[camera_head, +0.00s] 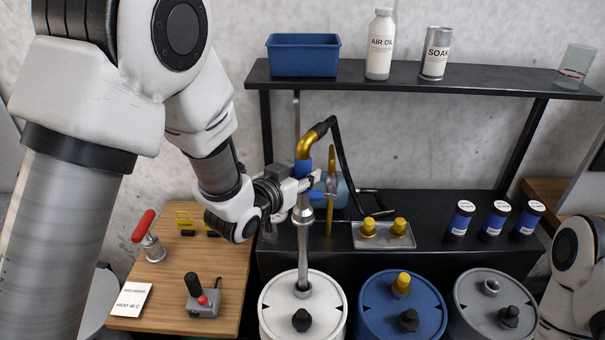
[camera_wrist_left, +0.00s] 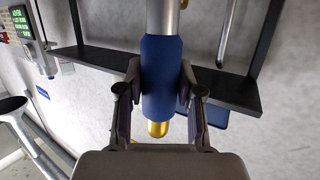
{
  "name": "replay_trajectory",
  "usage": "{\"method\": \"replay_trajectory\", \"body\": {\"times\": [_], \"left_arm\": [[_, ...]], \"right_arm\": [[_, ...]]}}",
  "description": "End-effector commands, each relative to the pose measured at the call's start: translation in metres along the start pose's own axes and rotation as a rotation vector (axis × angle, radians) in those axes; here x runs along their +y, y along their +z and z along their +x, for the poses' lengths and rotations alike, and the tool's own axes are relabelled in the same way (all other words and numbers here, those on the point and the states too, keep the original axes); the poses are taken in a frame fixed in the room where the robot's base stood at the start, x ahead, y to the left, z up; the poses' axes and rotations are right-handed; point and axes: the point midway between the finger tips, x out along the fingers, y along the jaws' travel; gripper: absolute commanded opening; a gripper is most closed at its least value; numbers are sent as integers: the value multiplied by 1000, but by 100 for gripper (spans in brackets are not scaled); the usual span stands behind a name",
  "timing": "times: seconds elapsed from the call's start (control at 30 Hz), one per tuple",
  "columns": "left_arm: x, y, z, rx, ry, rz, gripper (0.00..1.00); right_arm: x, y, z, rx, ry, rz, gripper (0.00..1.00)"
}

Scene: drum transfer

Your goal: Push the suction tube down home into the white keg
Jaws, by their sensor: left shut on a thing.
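The suction tube (camera_head: 304,245) stands upright with its lower end in the opening of the white keg (camera_head: 275,318). A long stretch of bare silver tube shows above the keg's top. A brass elbow (camera_head: 304,147) and a blue sleeve (camera_head: 303,169) are at its upper end. My left gripper (camera_head: 309,184) is shut on the tube at the blue sleeve. In the left wrist view, the sleeve (camera_wrist_left: 161,75) sits between the two fingers of my left gripper (camera_wrist_left: 160,92). How deep the tube reaches inside the keg is hidden. My right gripper is out of view.
A blue keg (camera_head: 372,318) with a yellow cap and a grey keg (camera_head: 470,318) stand to the right. A black hose (camera_head: 343,165) hangs from the elbow. A metal tray (camera_head: 383,243) with two yellow caps and several blue jars (camera_head: 494,219) are behind. A wooden table (camera_head: 170,280) is left.

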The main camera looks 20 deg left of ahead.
Motion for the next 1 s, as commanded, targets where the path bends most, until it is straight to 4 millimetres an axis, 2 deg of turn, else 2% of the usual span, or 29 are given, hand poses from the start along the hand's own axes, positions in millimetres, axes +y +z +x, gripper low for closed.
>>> {"method": "replay_trajectory", "body": {"times": [1.0], "left_arm": [[0, 97, 24, 5, 0, 0, 0]], "right_arm": [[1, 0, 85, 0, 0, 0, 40]]}}
